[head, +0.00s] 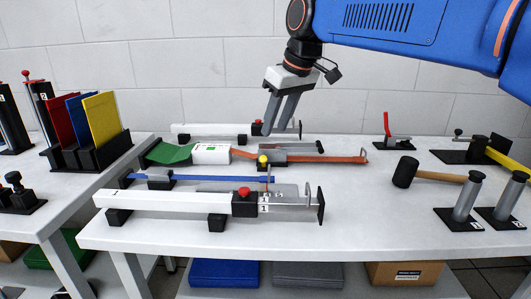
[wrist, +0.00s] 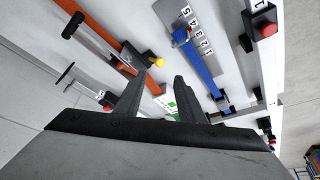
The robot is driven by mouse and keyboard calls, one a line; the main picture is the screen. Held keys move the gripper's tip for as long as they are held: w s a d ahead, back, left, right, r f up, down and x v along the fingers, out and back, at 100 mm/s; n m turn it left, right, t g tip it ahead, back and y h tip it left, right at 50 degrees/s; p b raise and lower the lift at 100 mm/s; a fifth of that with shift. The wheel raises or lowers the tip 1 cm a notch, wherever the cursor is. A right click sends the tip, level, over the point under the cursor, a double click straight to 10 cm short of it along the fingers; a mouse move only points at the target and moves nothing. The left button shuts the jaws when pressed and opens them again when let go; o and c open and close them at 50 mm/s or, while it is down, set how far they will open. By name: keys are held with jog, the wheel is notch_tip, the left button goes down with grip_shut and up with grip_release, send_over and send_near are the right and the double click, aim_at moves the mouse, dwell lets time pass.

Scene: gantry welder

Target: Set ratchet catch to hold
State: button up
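My gripper (head: 275,132) hangs over the back middle of the table, fingers pointing down. In the wrist view its two fingers (wrist: 160,78) stand apart with nothing between them. An orange strap (head: 340,159) runs across the table through a dark fitting (head: 287,153) with a black handle. A yellow ball knob (head: 263,159) stands at its left end, below my fingertips in the picture; it also shows beyond the fingers in the wrist view (wrist: 159,60). I cannot tell for sure which part is the ratchet catch or how it is set.
White bars with red knobs lie in front (head: 165,200) and behind (head: 205,129). A blue strap (head: 220,179) and a white box (head: 211,153) with a green patch lie between. Coloured panels (head: 102,117) stand left.

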aim_at(264, 157)
jog(key=x, duration=1)
jog(key=shift+w+f, duration=0.1)
jog(key=shift+f, duration=0.2)
jog(key=shift+c, duration=0.6)
grip_shut()
